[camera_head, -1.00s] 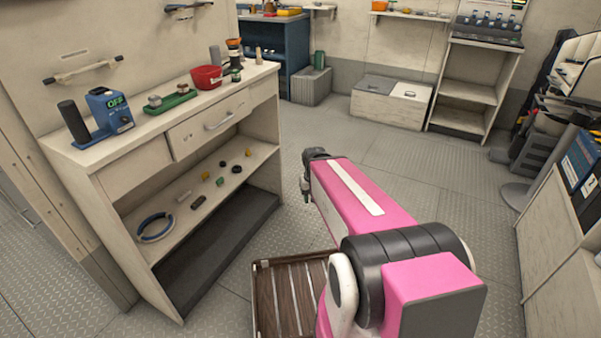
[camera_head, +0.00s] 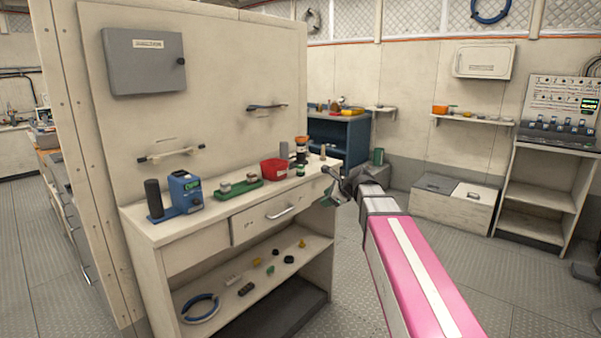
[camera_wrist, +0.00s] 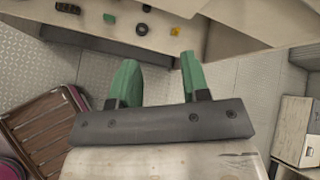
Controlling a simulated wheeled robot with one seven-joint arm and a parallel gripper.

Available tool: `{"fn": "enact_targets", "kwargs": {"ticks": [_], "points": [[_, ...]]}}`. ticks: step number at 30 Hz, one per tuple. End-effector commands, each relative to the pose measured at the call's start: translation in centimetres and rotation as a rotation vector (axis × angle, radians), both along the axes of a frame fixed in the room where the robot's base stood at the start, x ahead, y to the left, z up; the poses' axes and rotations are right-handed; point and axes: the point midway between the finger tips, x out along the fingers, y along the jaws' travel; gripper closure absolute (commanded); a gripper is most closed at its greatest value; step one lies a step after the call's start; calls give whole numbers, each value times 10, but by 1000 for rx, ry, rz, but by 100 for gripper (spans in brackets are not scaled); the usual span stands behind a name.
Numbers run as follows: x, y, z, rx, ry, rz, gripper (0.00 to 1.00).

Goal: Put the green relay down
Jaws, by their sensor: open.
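My gripper (camera_head: 329,186) is at the right end of the workbench in the head view. In the wrist view its two green fingers (camera_wrist: 159,64) stand apart with nothing between them. A small green piece (camera_head: 270,270) lies on the bench's lower shelf, and it also shows in the wrist view (camera_wrist: 109,18). It may be the green relay, but it is too small to be sure. Another small dark green item (camera_head: 300,171) stands on the bench top beside the red bin. My gripper touches neither piece.
The bench top (camera_head: 215,214) carries a blue meter (camera_head: 186,190), a green tray (camera_head: 240,190) and a red bin (camera_head: 273,170). The lower shelf (camera_head: 222,277) holds a blue ring (camera_head: 200,308) and several small parts. Open floor (camera_head: 420,260) lies right of the bench.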

Motion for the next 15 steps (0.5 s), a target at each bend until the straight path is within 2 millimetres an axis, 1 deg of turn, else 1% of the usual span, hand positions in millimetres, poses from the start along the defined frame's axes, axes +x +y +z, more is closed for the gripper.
{"fn": "enact_targets", "kwargs": {"ticks": [1,3,6,9,10,12,15], "points": [[14,6,26,87,22,-53,57],[25,14,56,210,68,-122,57],[35,22,90,352,126,-191,57],[40,26,112,443,169,-232,57],[41,27,117,462,178,-238,57],[43,29,122,487,192,-250,57],[47,33,122,498,199,-253,57]]}}
